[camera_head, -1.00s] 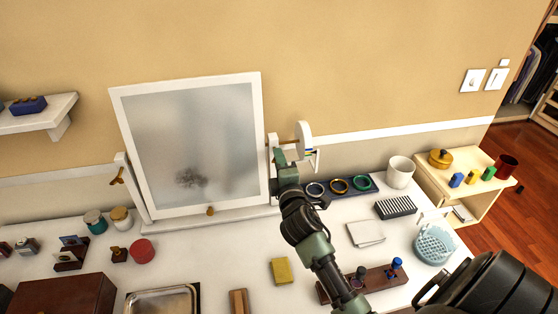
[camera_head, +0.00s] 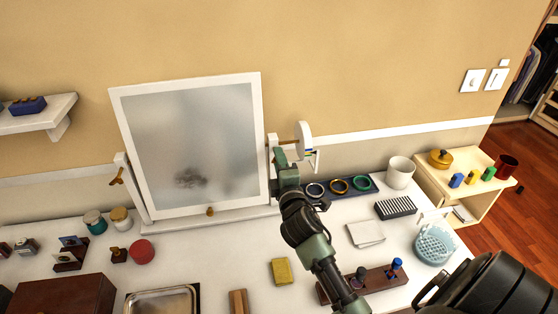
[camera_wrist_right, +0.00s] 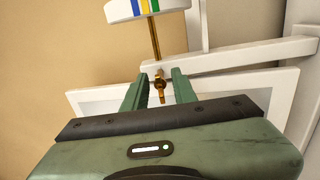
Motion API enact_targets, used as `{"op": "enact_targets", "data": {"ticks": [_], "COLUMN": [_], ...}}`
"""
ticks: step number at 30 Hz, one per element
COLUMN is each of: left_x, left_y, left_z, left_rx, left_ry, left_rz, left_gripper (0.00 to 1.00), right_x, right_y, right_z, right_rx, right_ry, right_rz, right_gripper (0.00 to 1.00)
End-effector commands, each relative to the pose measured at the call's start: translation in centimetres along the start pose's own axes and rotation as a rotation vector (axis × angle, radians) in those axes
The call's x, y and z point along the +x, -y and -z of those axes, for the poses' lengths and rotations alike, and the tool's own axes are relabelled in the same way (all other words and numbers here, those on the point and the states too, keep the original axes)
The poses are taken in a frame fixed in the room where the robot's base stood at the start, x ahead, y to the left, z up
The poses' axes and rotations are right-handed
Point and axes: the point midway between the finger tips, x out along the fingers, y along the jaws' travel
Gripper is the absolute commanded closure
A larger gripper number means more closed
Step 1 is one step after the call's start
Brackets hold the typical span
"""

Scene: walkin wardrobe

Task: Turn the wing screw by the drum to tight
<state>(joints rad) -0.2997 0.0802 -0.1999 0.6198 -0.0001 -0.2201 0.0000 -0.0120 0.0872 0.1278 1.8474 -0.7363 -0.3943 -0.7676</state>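The brass wing screw (camera_wrist_right: 160,86) by the drum shows in the right wrist view, on the mirror's white side post. A brass rod runs from there to the white drum (camera_wrist_right: 147,8), which has green, yellow and blue bands. The drum (camera_head: 304,138) is right of the tilting mirror (camera_head: 195,145) in the head view, where my arm hides this screw. My right gripper (camera_wrist_right: 159,91) is open, a finger on each side of the screw, with gaps visible. It also shows at the mirror's right post in the head view (camera_head: 281,160). My left gripper is not in view.
Another brass wing screw (camera_head: 116,177) is on the mirror's left post. A ring tray (camera_head: 374,183), white cup (camera_head: 400,172) and slotted black block (camera_head: 395,207) stand right of my arm. A yellow block (camera_head: 281,271) and wooden stand (camera_head: 385,279) lie nearer. Bare tabletop lies before the mirror.

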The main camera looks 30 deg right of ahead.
Motion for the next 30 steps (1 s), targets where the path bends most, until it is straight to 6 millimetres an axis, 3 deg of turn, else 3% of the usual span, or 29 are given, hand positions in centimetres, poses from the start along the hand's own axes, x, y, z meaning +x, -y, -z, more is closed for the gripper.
{"op": "enact_targets", "data": {"ticks": [9,15,30], "left_x": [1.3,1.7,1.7], "left_y": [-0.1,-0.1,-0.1], "left_z": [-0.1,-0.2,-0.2], "left_rx": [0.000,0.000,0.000], "left_ry": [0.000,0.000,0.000], "left_rz": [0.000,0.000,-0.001], "left_gripper": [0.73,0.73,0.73], "right_x": [-5.1,-7.2,-7.5], "right_y": [0.4,0.2,0.1], "right_z": [0.0,0.0,0.0], "right_rx": [0.001,0.000,0.000], "right_ry": [-0.001,0.000,0.000], "right_rz": [0.003,0.003,0.002], "right_gripper": [0.73,0.73,0.73]}}
